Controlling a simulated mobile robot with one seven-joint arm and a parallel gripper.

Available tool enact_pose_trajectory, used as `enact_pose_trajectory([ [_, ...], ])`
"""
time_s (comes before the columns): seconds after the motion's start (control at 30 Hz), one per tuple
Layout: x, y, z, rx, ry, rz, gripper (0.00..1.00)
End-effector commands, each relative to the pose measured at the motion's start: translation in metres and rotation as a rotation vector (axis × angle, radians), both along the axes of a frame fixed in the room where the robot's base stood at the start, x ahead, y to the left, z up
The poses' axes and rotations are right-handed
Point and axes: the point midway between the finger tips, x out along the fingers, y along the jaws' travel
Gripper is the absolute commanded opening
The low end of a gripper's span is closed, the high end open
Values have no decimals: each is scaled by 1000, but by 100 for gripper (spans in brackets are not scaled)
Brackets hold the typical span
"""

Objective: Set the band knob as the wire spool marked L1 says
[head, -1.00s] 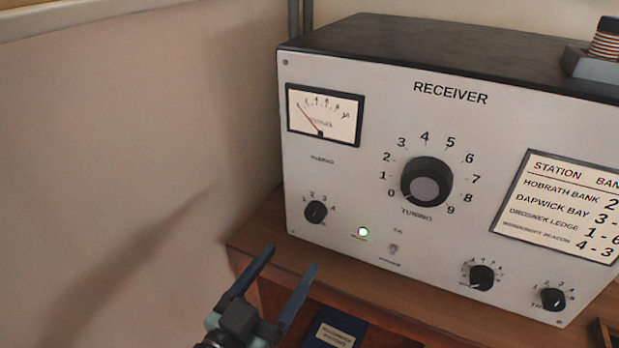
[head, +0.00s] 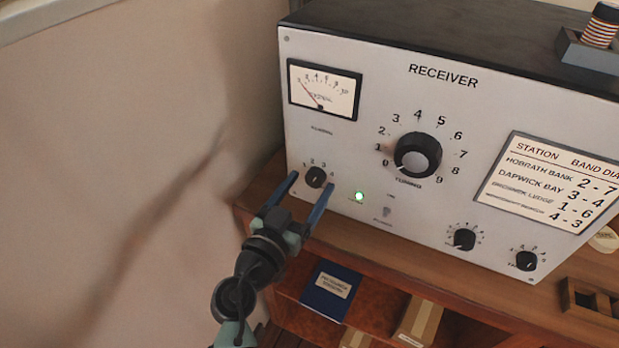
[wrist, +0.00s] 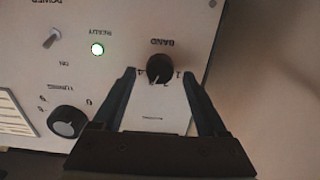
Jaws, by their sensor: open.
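The band knob (head: 316,177) is a small black knob at the lower left of the receiver's white front, with numbers 1 to 4 around it. In the wrist view the band knob (wrist: 160,68) sits between my fingertips, under the upside-down word BAND; its exact setting is hard to read. My gripper (head: 309,185) is open, one finger on each side of the knob, and does not grip it. A wire spool (head: 601,26) with striped winding stands in a dark holder on top of the receiver at the right; no L1 mark is legible on it.
The receiver (head: 350,75) also carries a large tuning knob (head: 417,155), a lit green lamp (head: 360,196), a power switch (head: 386,212) and a station card (head: 550,182). A blue book (head: 330,290) and cartons lie on the shelf below. A wall is close at the left.

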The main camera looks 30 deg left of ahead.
Motion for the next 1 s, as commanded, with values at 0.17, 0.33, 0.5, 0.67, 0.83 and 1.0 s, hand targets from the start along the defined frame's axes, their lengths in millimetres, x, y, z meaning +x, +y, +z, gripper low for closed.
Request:
enact_pose_trajectory([
  [0.17,11,0,1,0,-1,-1,75],
  [0.33,12,0,0,0,0,-1,75],
  [0.5,11,0,0,0,0,-1,64],
  [0.67,11,0,0,0,0,-1,36],
  [0.83,11,0,0,0,0,-1,5],
  [1.0,11,0,0,-2,0,-1,0],
])
